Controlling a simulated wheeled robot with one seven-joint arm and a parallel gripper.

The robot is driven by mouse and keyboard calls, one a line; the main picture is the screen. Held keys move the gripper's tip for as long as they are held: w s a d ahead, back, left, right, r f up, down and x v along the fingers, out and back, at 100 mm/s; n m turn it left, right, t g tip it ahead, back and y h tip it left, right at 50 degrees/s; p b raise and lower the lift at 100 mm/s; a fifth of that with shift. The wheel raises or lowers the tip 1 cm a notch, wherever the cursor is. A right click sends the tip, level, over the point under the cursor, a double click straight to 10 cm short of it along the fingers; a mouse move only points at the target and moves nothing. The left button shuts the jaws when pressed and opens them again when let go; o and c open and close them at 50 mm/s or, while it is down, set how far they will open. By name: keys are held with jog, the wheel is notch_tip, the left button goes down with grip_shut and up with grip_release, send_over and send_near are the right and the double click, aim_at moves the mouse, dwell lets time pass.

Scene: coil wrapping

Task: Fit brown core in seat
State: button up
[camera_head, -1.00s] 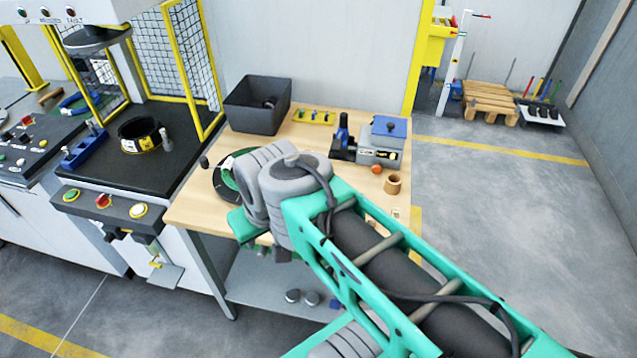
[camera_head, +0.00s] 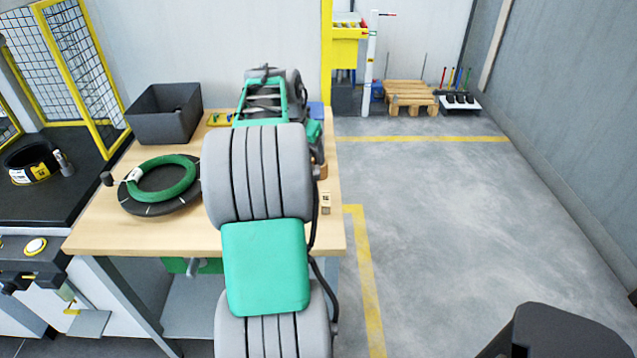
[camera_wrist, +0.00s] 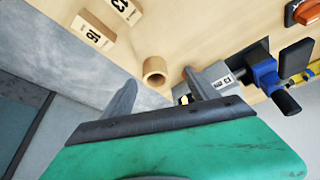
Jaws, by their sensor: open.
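The brown core (camera_wrist: 155,71) is a short hollow cylinder standing upright on the wooden table in the wrist view. In the head view only a sliver of the brown core (camera_head: 323,171) shows beside my arm. My gripper (camera_wrist: 161,88) is open and empty in the wrist view. Its grey fingers point toward the core, which appears in line with the gap between them; whether they reach around it I cannot tell. My arm hides the gripper in the head view. I cannot make out which part is the seat.
A grey device with a blue clamp (camera_wrist: 266,76) stands close right of the core. Labelled wooden blocks (camera_wrist: 90,35) lie to its left. The table also bears a green coil on a black disc (camera_head: 160,205) and a dark bin (camera_head: 166,113). Open floor lies right.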

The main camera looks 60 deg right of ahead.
aim_at(319, 169)
jog(key=shift+s+d+f+m, duration=0.15)
jog(key=shift+s+d+f, duration=0.35)
jog(key=shift+d, duration=0.15)
jog(key=shift+s+d+f+m, duration=0.15)
jog(key=shift+s+d+f, duration=0.25)
jog(key=shift+d+f, duration=0.15)
jog(key=x, duration=0.4)
jog(key=p+x, duration=0.1)
jog(key=x, duration=0.1)
jog(key=shift+w+d, duration=0.15)
jog(key=shift+d, duration=0.2)
jog(key=shift+c, duration=0.2)
jog(key=shift+r, duration=0.1)
jog(key=c, duration=1.4)
